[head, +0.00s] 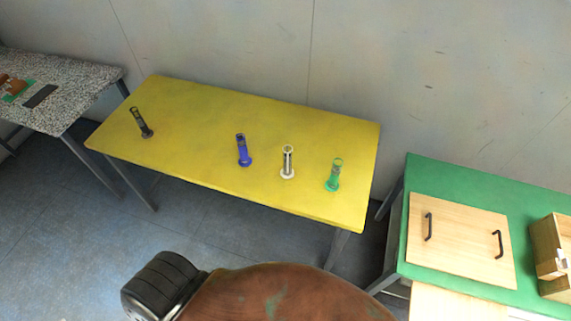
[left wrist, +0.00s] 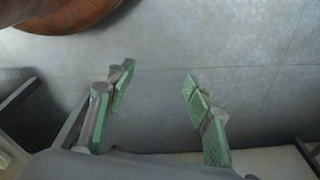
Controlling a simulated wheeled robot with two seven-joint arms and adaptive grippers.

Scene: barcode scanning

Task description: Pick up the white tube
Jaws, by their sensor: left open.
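The white tube (head: 288,162) stands upright on a round base on the yellow table (head: 200,110), right of the table's middle. A blue tube (head: 243,150) stands to its left and a green tube (head: 334,175) to its right. A black tube (head: 140,122) stands near the table's left end. My left gripper (left wrist: 156,88) is open and empty over the grey floor in the left wrist view. No tube shows in that view. Neither gripper shows in the head view.
A green table (head: 470,175) at the right bears a wooden board with two black handles (head: 460,240) and a wooden box (head: 550,250). A speckled table (head: 75,85) stands at the far left. The yellow table is clear between the tubes. A wall runs behind.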

